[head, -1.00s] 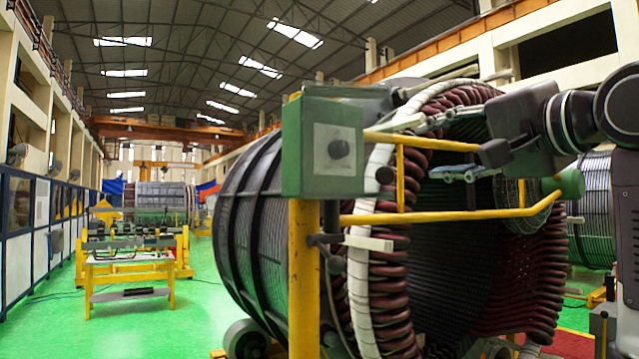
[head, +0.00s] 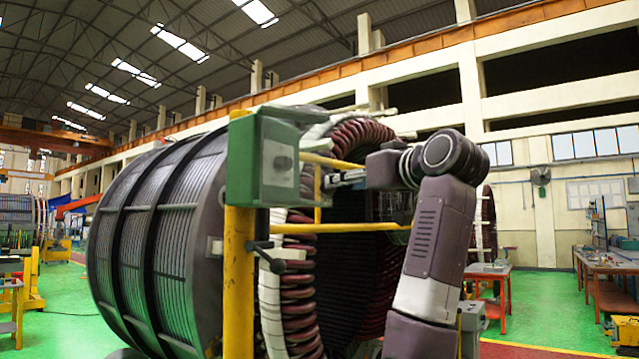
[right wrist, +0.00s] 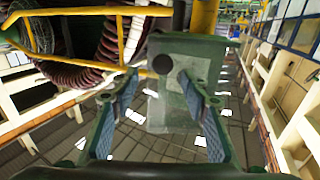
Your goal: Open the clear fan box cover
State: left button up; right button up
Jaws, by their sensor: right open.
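The green fan box (head: 240,165) stands on top of a yellow post in the head view. Its clear cover (head: 277,178) is a pale square panel with a dark round knob (head: 283,165), and it looks closed. In the right wrist view the box, cover (right wrist: 160,110) and knob (right wrist: 162,64) show upside down beyond my fingers. My right gripper (head: 342,179) is just right of the box, pointing at it. In the right wrist view my right gripper (right wrist: 157,80) is open, with the knob between its fingertips in the picture; contact is not visible. My left gripper is not in view.
Yellow rails (head: 345,228) run right from the box, close to my right arm. The large stator (head: 150,230) with dark red coils (head: 297,325) stands behind. A lever handle (head: 265,255) sticks out below the box.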

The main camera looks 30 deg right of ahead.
jog(key=w+p, duration=0.2)
jog(key=w, duration=0.4)
jog(key=shift+c, duration=0.7)
jog(key=shift+a, duration=0.1)
grip_shut()
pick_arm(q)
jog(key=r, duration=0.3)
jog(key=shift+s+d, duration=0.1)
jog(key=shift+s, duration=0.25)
